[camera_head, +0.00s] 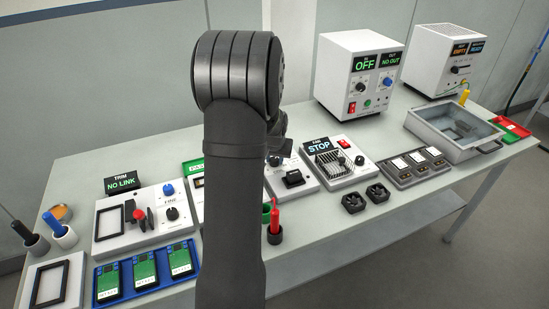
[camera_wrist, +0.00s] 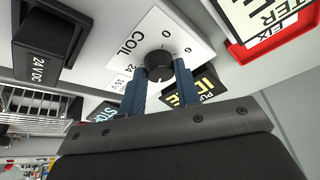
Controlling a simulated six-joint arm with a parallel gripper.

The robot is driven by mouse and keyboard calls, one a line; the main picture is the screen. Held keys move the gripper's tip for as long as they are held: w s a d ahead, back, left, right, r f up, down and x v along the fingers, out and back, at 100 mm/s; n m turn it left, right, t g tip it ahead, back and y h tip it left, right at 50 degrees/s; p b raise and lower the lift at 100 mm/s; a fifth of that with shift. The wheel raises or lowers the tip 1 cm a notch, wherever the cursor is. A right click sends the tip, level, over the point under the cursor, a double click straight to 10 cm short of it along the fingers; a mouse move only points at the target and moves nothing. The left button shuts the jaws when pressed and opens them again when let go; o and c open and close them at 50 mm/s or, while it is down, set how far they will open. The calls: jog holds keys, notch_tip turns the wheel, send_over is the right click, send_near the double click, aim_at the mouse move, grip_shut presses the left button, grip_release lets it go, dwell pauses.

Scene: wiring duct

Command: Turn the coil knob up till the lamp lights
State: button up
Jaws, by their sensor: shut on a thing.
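In the wrist view a round black knob (camera_wrist: 158,64) stands on a white plate marked COIL (camera_wrist: 128,42), with printed digits around it. My gripper (camera_wrist: 161,78) has its two blue fingers closed on either side of this knob. The knob's pointer mark cannot be made out clearly. In the head view my arm covers the coil knob and my gripper. I cannot pick out the lamp in either view.
In the wrist view a black 24 VDC block (camera_wrist: 45,40) stands left of the knob, and a dark sign with yellow letters (camera_wrist: 200,85) lies close by the fingers.

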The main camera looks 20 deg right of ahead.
jog(key=o, duration=1)
jog(key=v, duration=1.7)
jog(key=shift+r, duration=0.25)
